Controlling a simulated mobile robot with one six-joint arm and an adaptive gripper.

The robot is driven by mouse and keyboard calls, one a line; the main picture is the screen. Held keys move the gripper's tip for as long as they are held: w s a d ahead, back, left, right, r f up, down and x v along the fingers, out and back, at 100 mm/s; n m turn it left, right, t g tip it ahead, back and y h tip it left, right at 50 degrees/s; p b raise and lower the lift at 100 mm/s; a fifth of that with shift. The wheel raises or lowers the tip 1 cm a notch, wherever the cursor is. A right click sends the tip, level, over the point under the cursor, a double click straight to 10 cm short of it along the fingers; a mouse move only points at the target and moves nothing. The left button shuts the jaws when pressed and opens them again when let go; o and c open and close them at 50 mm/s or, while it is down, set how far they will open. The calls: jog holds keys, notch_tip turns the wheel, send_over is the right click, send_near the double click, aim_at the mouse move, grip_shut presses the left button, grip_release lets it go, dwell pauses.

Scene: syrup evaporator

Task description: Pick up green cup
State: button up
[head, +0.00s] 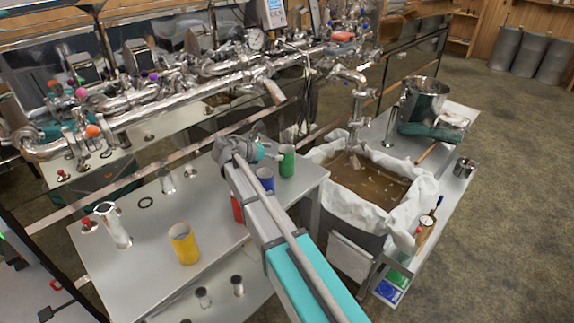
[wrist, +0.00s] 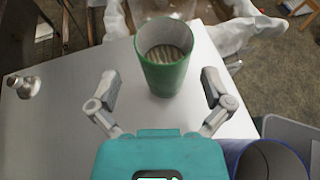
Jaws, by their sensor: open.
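The green cup (head: 287,161) stands upright near the right end of the metal table, just right of my arm's end in the head view. In the wrist view the green cup (wrist: 166,62) is ahead of my gripper, centred between the fingers, with its open top and ridged inside showing. My gripper (wrist: 162,82) is open, with one finger on each side of the cup and visible gaps to both. In the head view my gripper is partly hidden by the arm.
A blue cup (head: 265,180) stands close to the green one; it also shows at the wrist view's lower right (wrist: 268,160). A red cup (head: 237,208) is partly behind my arm. A yellow cup (head: 184,243) stands further left. A cloth-lined basin (head: 318,152) lies beyond the table's right edge.

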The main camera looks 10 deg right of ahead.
aim_at(287, 152)
jog(key=shift+b+x, duration=1.05)
jog(key=shift+x, duration=1.55)
jog(key=shift+s, duration=0.15)
jog(key=c, duration=1)
jog(key=shift+r+p, duration=0.4)
jog(key=shift+p, duration=0.1)
jog(key=shift+c, duration=0.2)
jog(key=shift+r+p, duration=1.15)
jog(key=shift+r, duration=0.05)
jog(key=s+a+r+p, duration=0.5)
jog(key=s+r+p, duration=0.4)
jog(key=s, duration=0.3)
jog(key=shift+s+a+r+p, duration=0.25)
jog(key=shift+s+r+p, duration=0.1)
